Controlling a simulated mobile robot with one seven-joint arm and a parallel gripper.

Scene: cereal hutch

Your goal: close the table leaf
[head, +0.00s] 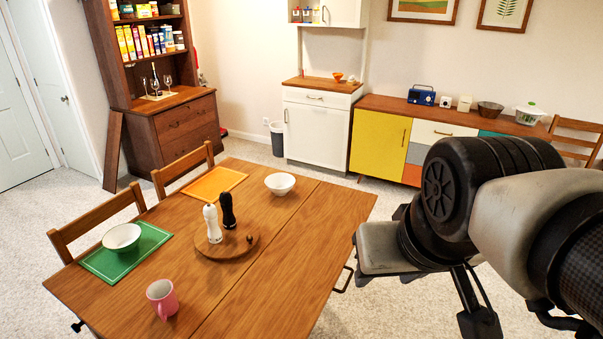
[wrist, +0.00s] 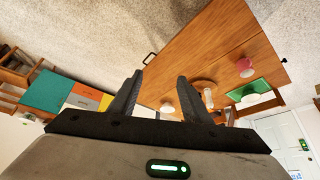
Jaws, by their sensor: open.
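The wooden table (head: 150,262) has a long seam. The table leaf (head: 300,245) is the strip right of that seam and looks level with the rest of the top. The wrist view shows the leaf (wrist: 190,62) beyond the fingers, with the handle (wrist: 150,58) just beyond the left fingertip. My gripper (wrist: 160,76) is open and empty, its two black fingers apart. It appears apart from the handle.
On the table stand a pink mug (head: 162,298), a round board (head: 226,249) with white and black mills, two white bowls, a green placemat (head: 100,265) and an orange one. Two chairs stand along the left. A colourful sideboard (head: 378,140) is behind; carpet lies between.

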